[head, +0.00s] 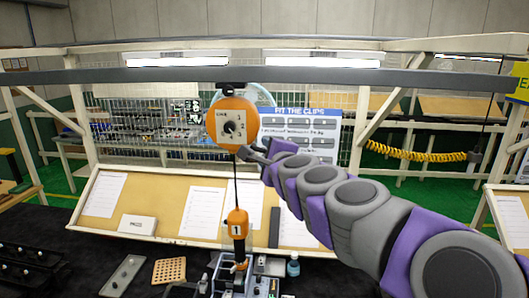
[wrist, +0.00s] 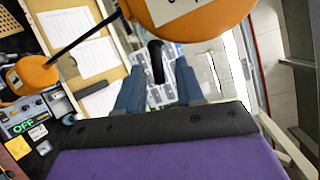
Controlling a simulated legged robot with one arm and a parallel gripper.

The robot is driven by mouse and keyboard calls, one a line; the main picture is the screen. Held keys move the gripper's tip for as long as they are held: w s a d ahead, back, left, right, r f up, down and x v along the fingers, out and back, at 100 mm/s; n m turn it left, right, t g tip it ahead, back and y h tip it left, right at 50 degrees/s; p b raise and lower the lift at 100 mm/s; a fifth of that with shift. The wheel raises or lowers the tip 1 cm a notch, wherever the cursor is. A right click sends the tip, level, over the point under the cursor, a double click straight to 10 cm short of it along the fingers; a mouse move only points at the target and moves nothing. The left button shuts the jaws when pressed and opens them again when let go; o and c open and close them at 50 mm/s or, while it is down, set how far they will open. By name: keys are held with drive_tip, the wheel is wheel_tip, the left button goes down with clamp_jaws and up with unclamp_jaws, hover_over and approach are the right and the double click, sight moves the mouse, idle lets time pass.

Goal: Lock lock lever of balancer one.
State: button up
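Balancer one (head: 232,125) is an orange round housing hung from the grey overhead rail, with a dark knob on its face. Its cable runs down to an orange block (head: 237,222) marked 1. My gripper (head: 252,154) is at the housing's lower right. In the wrist view the orange housing (wrist: 185,12) fills the top. A black lever (wrist: 156,62) projects below it, between my two blue-grey fingers (wrist: 158,92). The fingers are apart, with gaps on both sides of the lever; contact does not show. The lever is hard to make out in the head view.
A grey rail (head: 400,76) crosses above. Behind are a wire mesh and a "Fit the clips" board (head: 310,135). Below is a tilted tan board (head: 150,200) with papers, and a dark bench (head: 70,240) with trays and a device. A yellow coiled hose (head: 410,154) hangs at right.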

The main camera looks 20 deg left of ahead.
drive_tip(key=v, duration=1.6)
drive_tip(key=shift+b, duration=0.4)
drive_tip(key=shift+d, duration=0.1)
drive_tip(key=s+d+f+n+g+h+b, duration=0.1)
drive_tip(key=s+d+f+n+g+b, duration=0.2)
drive_tip(key=f, duration=0.7)
drive_tip(key=s+d+f+n+g+h+b, duration=0.15)
drive_tip(key=s+f+n+b, duration=0.35)
drive_tip(key=f, duration=0.6)
drive_tip(key=s+d+f+n+g+h+b, duration=0.1)
drive_tip(key=s+d+f+n+g+b, duration=0.2)
drive_tip(key=f, duration=0.7)
drive_tip(key=s+d+f+n+g+h+b, duration=0.2)
drive_tip(key=s+d+f+g+h+b, duration=0.4)
drive_tip(key=s+d+f, duration=1.1)
wheel_tip(320, 180, down, 4)
drive_tip(key=d+g+b, duration=0.1)
drive_tip(key=g+b, duration=0.1)
drive_tip(key=b, duration=0.1)
drive_tip(key=shift+s+d+n+h, duration=0.3)
drive_tip(key=shift+d+n+h, duration=0.05)
drive_tip(key=shift+d+n, duration=0.05)
